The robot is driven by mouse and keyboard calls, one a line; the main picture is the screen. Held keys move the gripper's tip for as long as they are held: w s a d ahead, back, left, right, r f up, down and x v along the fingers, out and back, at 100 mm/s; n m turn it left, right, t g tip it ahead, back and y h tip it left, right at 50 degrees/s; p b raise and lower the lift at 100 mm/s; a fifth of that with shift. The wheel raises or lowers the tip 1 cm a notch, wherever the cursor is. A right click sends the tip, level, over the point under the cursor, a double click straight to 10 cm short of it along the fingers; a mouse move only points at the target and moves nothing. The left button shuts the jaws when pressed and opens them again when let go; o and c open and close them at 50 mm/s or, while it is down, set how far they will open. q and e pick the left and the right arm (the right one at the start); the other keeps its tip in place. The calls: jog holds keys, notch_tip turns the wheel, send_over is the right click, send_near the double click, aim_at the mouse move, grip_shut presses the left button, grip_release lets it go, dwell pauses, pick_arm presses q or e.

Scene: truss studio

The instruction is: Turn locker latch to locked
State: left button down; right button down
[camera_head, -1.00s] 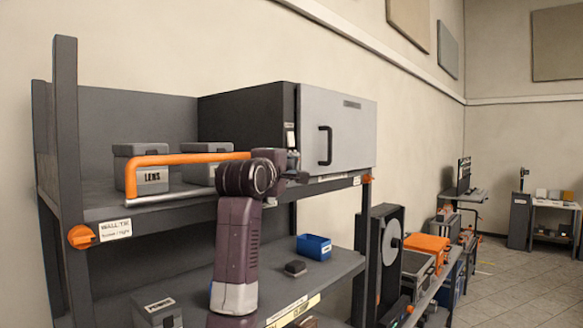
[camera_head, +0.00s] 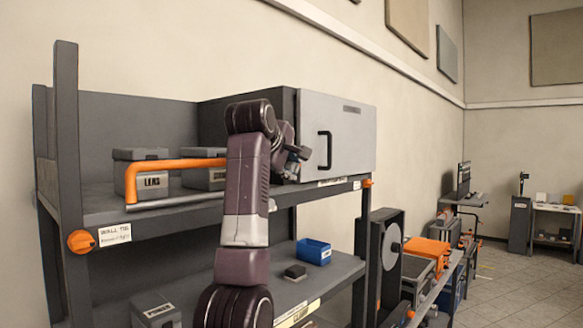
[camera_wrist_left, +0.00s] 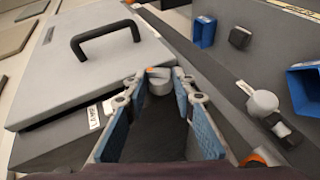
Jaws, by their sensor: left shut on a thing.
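The locker is a dark box with a light grey door (camera_head: 345,130) and a black handle (camera_head: 325,149), on the upper shelf. Its door also shows at the upper left of the left wrist view (camera_wrist_left: 75,60), and looks shut. My left gripper (camera_head: 298,155) is at the door's left edge, beside the handle. In the left wrist view its blue-padded fingers (camera_wrist_left: 158,88) are closed on a small grey knob (camera_wrist_left: 158,82) with an orange mark, apparently the latch. The latch is hidden behind my arm in the head view, and I cannot tell its turn. My right gripper is not in view.
An orange rail (camera_head: 175,163) runs along the shelf front, before grey lens boxes (camera_head: 140,182). The lower shelf holds a blue bin (camera_head: 314,252) and a small dark block (camera_head: 295,272). An orange knob (camera_head: 81,241) is on the left post.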

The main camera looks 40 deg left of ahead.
pick_arm(q)
jog(key=shift+f, duration=0.2)
jog(key=c, duration=1.6)
grip_release()
jog(key=shift+r, duration=0.1)
jog(key=v, duration=1.1)
jog(key=shift+s+r, duration=0.2)
jog(key=shift+s, duration=0.15)
